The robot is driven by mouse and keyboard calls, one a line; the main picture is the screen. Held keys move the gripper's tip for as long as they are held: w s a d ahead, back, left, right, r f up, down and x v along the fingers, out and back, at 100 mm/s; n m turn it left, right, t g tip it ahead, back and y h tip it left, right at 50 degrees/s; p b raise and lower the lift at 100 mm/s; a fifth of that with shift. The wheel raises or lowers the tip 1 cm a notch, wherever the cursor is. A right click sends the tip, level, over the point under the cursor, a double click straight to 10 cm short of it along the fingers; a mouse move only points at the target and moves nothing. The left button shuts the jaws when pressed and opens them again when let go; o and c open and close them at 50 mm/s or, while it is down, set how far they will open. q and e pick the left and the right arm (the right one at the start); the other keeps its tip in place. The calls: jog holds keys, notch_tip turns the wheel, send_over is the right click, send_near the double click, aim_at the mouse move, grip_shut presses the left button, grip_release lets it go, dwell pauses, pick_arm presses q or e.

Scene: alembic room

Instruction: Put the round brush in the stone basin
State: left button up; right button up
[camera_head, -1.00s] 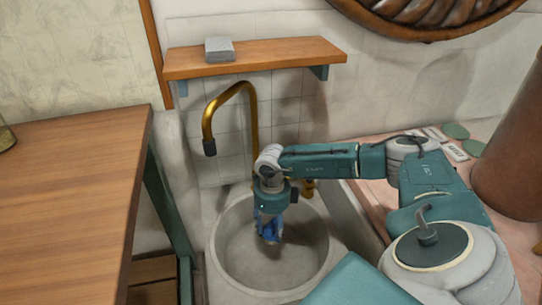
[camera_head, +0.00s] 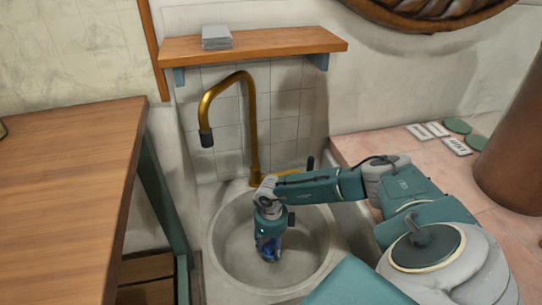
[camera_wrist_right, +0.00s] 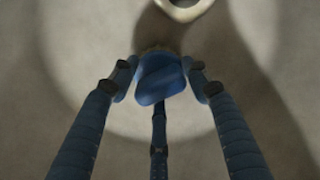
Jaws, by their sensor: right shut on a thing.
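The stone basin (camera_head: 216,258) is a round, pale grey bowl set in the counter below the brass tap. My right gripper (camera_head: 268,252) reaches down inside its rim, pointing downward. In the right wrist view, its dark blue fingers (camera_wrist_right: 163,78) are closed around the round brush (camera_wrist_right: 160,82), whose blue body shows between the fingertips. A fuzzy brownish edge shows just beyond the blue body. The basin's pale floor fills the background there; I cannot tell whether the brush touches it. In the head view the gripper mostly hides the brush. My left gripper is not in view.
The brass tap (camera_head: 250,130) rises behind the basin, close to my right wrist. A wooden shelf (camera_head: 270,45) with a grey block (camera_head: 216,37) hangs above. A wooden table (camera_head: 65,190) stands left. A pink counter (camera_head: 500,190) and brown column (camera_head: 515,150) lie right.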

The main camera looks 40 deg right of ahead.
aim_at(271, 243)
jog(key=shift+f, duration=0.1)
jog(key=o, duration=1.2)
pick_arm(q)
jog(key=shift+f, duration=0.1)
pick_arm(e)
jog(key=shift+r, duration=0.2)
notch_tip(271, 243, up, 4)
jog(key=shift+r+p, duration=0.1)
jog(key=shift+p, duration=0.6)
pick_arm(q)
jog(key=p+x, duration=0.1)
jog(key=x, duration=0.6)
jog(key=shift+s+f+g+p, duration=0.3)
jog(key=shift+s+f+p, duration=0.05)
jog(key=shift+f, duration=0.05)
pick_arm(e)
notch_tip(271, 243, up, 8)
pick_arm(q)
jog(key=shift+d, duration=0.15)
